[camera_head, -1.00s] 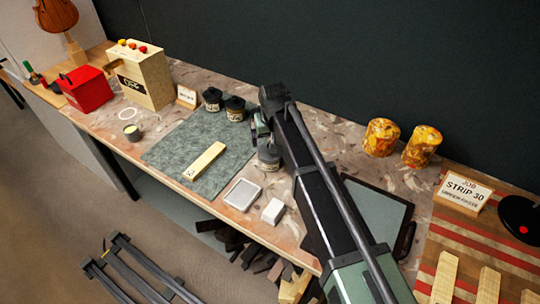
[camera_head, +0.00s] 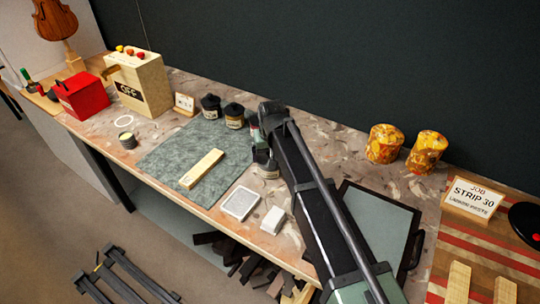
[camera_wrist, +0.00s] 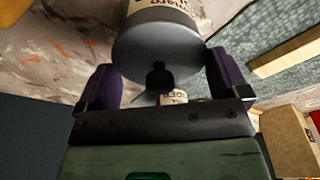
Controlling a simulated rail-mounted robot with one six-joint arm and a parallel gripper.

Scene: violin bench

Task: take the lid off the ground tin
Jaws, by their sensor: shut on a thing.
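A squat tin (camera_head: 266,164) with a dark grey lid and a pale label stands on the bench, just right of the green mat. Its label is only partly in view in the wrist view. My gripper (camera_wrist: 165,85) is over this tin from above, with its two purple fingers on either side of the round lid (camera_wrist: 150,48). It is shut on the lid, whose small black knob (camera_wrist: 158,76) points toward my palm. The arm hides part of the tin in the head view, and I cannot tell whether the lid is apart from the tin.
Two dark-lidded jars (camera_head: 211,106) (camera_head: 234,116) stand left of my gripper. A wooden strip (camera_head: 202,169) lies on the green mat (camera_head: 170,155). A grey-topped tray (camera_head: 240,203) and white block (camera_head: 272,220) are in front. An open tin (camera_head: 128,139) stands further left.

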